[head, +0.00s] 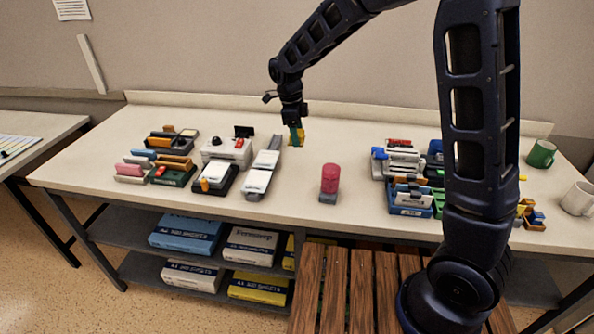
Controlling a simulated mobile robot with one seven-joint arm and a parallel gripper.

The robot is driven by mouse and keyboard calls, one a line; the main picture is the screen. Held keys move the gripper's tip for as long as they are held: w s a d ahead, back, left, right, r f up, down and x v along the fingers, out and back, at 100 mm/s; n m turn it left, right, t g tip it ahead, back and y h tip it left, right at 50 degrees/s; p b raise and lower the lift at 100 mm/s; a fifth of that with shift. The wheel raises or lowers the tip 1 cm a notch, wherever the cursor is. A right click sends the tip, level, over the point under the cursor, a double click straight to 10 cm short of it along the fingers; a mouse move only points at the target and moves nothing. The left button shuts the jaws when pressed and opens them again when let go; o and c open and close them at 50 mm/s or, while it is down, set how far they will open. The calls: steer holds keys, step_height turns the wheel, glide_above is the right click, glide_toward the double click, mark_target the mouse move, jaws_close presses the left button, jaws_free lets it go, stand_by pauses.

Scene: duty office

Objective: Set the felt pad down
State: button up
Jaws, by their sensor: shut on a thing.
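My gripper (293,122) points down over the middle of the long table, toward its back. The pad looks upright and narrow. I cannot tell whether its lower edge touches the table top or hangs just above it.
A pink-red cylinder on a grey base (330,180) stands in front, to the right. White devices (262,172) stand close on the left. Cluttered stationery (408,175) and a green mug (541,154) are on the right. The table between the cylinder and right clutter is bare.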

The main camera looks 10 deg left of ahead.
mark_target(298, 177)
step_height(298, 177, down, 14)
steer(key=shift+f, duration=0.2)
stand_by(0.4)
steer(key=shift+f, duration=0.15)
steer(key=o, duration=1)
steer(key=shift+c, duration=0.2)
